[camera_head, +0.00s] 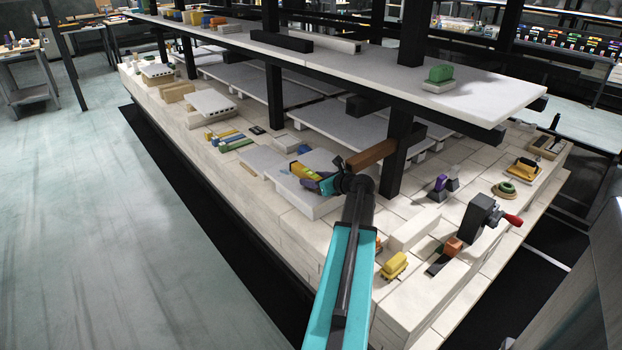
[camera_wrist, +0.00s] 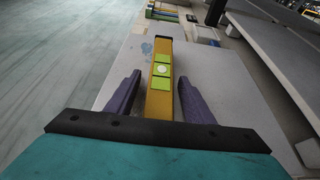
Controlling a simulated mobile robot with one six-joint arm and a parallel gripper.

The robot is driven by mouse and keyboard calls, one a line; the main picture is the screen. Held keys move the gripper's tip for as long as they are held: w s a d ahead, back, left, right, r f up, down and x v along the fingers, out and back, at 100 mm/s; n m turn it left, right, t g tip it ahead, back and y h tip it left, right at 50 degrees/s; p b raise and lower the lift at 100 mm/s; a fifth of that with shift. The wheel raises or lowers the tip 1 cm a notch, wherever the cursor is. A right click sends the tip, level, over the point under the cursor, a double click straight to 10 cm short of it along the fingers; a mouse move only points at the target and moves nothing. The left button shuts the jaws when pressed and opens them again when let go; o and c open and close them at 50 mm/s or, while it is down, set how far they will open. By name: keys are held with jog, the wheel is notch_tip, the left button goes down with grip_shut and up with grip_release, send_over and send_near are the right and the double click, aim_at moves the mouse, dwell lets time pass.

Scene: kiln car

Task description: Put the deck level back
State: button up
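The deck level is a yellow bar with green windows and a white round spot, and it shows in the wrist view (camera_wrist: 161,84) lying lengthwise over a pale grey slab (camera_wrist: 222,95). In the head view the yellow level (camera_head: 302,170) is at the slab near the front edge of the kiln car. My gripper (camera_wrist: 159,78) has its two purple fingers on either side of the level, with a visible gap at each side. In the head view my gripper (camera_head: 311,181) partly hides the level's near end. Whether the level touches the slab cannot be told.
Several coloured bars (camera_head: 228,138) lie on the pale brick deck left of the slab. Black posts (camera_head: 396,150) and an upper shelf (camera_head: 345,72) stand close behind my gripper. A yellow block (camera_head: 394,265) and a dark tool with a red handle (camera_head: 483,218) are to the right.

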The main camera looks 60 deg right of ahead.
grip_shut()
jog(key=shift+r+p, duration=0.25)
jog(key=shift+p, duration=0.3)
